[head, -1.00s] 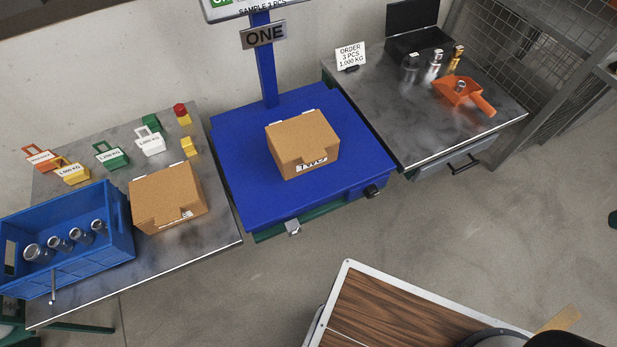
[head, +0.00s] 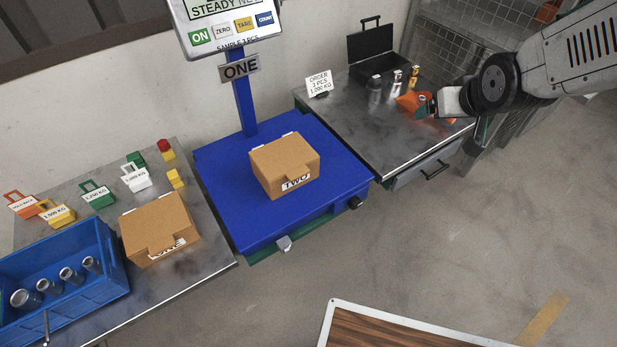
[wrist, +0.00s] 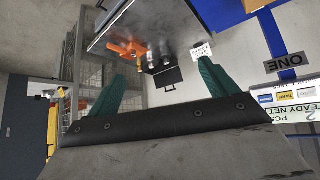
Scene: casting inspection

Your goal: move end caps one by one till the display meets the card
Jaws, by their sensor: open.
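Several grey metal cylindrical parts, which look like end caps (head: 47,287), stand in the blue crate (head: 118,262) on the left table. The scale (head: 225,205) is blue, with a box marked TWO (head: 283,163) on its platform. Its display (head: 225,10) is cut off in the head view; the wrist view shows part of it (wrist: 290,112) upside down, with PC and a 2. The order card (head: 319,83) reads 3 PCS, 1.000 KG.
A box marked ONE (head: 160,228) stands beside the crate. Coloured tagged pieces (head: 98,195) line the left table's back. A black case (head: 375,50) and small shiny bottle-like pieces (head: 394,82) stand on the right table. A wire cage (head: 455,50) is behind it. The middle floor is clear.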

